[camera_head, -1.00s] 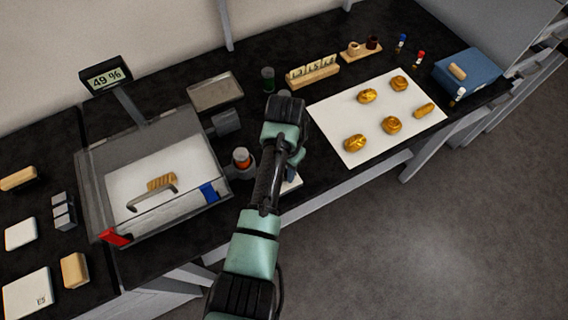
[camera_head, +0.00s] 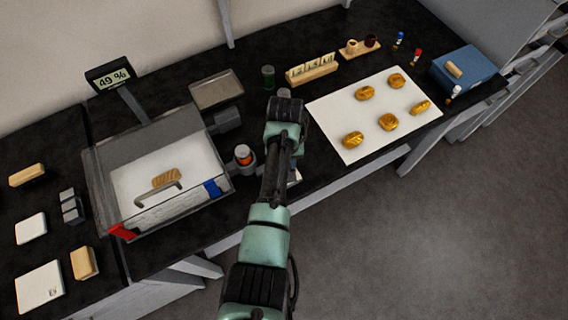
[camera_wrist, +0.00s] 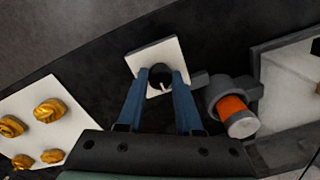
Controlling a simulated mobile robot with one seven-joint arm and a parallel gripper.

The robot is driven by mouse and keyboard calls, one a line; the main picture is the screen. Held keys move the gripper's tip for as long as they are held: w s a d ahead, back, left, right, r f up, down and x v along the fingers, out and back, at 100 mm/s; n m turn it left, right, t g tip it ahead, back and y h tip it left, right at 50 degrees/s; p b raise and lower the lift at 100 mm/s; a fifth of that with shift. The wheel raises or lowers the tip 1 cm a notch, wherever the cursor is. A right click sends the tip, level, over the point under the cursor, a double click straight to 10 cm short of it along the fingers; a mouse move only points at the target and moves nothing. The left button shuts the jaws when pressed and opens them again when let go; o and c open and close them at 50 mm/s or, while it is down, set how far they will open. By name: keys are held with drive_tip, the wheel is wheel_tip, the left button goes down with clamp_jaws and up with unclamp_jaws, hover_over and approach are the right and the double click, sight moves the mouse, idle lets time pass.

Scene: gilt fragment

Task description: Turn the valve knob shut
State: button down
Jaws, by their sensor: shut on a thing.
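The valve knob (camera_wrist: 160,70) is a small black round knob with a pale line on it, in the middle of a white square plate (camera_wrist: 173,52) in the wrist view. My gripper (camera_wrist: 160,80) has its two blue fingers on either side of the knob, shut on it. The fingers partly cover the knob and plate. In the head view my arm hides the knob, and only an edge of the white plate (camera_head: 294,176) shows beside the arm.
A grey holder with an orange cartridge (camera_wrist: 232,106) sits right of the plate in the wrist view. The clear-walled box (camera_head: 128,190) stands left of my arm in the head view. A white sheet (camera_head: 345,125) with several gold pieces lies to the right.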

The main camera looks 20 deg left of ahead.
drive_tip(key=shift+r, duration=0.1)
idle(0.3)
drive_tip(key=c, duration=0.6)
unclamp_jaws()
drive_tip(key=shift+o, duration=0.2)
wheel_tip(320, 180, up, 13)
drive_tip(key=b, duration=0.1)
